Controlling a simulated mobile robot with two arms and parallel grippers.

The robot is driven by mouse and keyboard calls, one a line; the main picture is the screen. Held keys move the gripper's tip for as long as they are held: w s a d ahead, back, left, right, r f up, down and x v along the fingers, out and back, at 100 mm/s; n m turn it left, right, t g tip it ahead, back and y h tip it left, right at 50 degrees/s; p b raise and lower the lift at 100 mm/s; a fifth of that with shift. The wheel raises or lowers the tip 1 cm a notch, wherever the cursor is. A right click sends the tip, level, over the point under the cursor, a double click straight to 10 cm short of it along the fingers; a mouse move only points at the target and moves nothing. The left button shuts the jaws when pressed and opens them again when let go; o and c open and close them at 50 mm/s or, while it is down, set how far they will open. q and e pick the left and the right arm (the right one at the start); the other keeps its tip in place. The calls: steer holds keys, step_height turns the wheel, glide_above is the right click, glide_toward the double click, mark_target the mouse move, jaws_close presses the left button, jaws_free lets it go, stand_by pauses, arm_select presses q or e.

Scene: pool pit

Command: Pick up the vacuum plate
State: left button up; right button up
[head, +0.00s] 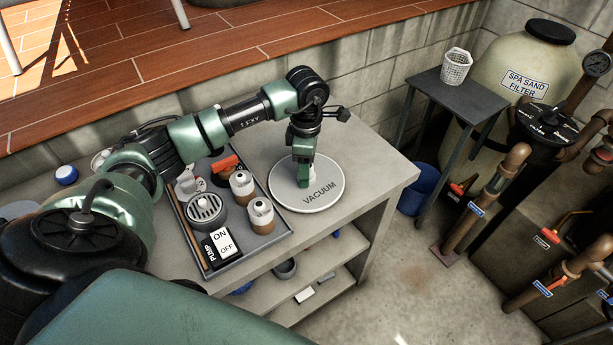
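The vacuum plate (326,201) is a round, pale disc marked "VACUUM". It lies flat on the right part of the grey bench top (376,171). My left gripper (304,183) points down over the middle of the plate, its lower end at or just above the plate's surface. My own wrist and gripper hide the plate's centre, so I cannot tell whether the fingers are open or shut on a part there. My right gripper is not in view.
Left of the plate, a dark tray (262,241) holds a round grated fitting (206,212), brown-and-white pots (261,215) and a pump switch sign (222,245). A small table (480,97) with a white basket (456,66) stands right. Pipes and a sand filter (522,55) lie beyond.

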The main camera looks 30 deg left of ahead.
arm_select(q)
steer(key=c, duration=1)
jaws_close()
steer(key=shift+w+r, duration=0.1)
steer(key=shift+r, duration=0.45)
step_height(320, 180, up, 10)
steer(key=b, duration=0.2)
steer(key=shift+b, duration=0.4)
step_height(320, 180, up, 9)
steer(key=shift+p, duration=0.4)
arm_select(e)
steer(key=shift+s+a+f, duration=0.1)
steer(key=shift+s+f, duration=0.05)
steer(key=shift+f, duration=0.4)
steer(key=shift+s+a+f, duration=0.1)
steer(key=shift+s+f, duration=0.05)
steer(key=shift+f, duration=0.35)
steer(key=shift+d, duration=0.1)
